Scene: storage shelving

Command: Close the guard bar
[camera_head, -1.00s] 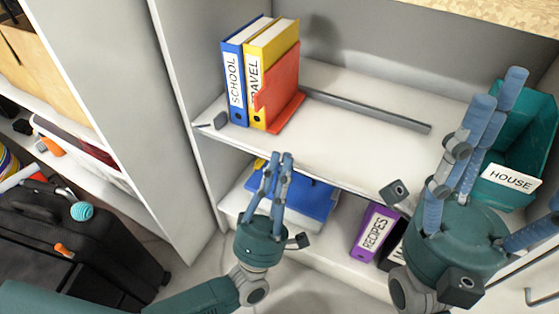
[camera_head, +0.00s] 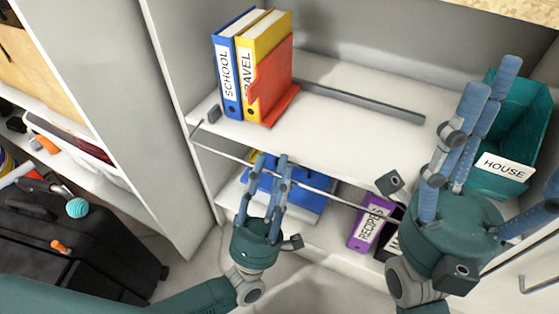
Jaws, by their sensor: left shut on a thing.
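The guard bar (camera_head: 322,187) is a thin grey rod running along the front of the middle shelf (camera_head: 345,150). It stands slightly out from and below the shelf's front edge. Its left end bends back to a small mount at the shelf's left side. Its right part is hidden behind my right gripper. My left gripper (camera_head: 270,163) is shut on the bar left of its middle, with its blue fingers pointing up. My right gripper (camera_head: 497,150) has its fingers spread open and empty, in front of the shelf's right side.
Blue (camera_head: 228,75) and yellow (camera_head: 258,50) binders stand on the shelf beside a red holder (camera_head: 275,90). A grey strip (camera_head: 365,100) lies behind. A teal bin (camera_head: 512,180) marked HOUSE is at right.

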